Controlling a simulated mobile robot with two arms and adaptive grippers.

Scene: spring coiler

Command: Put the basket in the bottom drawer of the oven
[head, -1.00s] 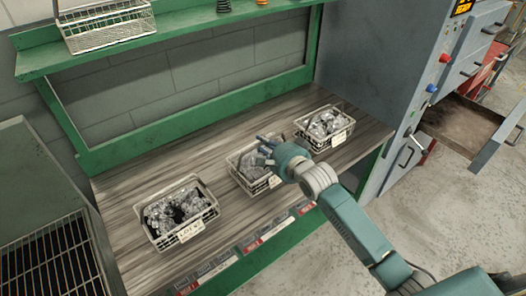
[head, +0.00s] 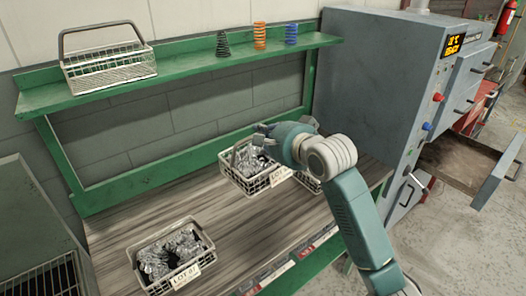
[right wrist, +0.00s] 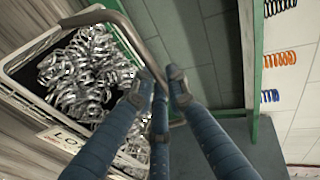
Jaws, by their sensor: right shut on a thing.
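A wire basket (head: 236,176) with shiny metal coils and a label hangs from my right gripper (head: 266,132), apparently above the bench. In the right wrist view, the fingers of my right gripper (right wrist: 160,90) are closed around the handle (right wrist: 146,52) of this basket (right wrist: 42,85). The grey oven (head: 372,85) stands at the right, with a lit display. Its bottom drawer (head: 458,160) is pulled open and looks empty. My arm and wrist cover part of the basket's right side. My left gripper is not in view.
A second filled basket (head: 150,284) sits front left on the bench (head: 120,215). A third basket (head: 308,184) is mostly hidden behind the held one. A green shelf (head: 195,57) holds an empty basket (head: 108,68) and three springs. Floor by the drawer is clear.

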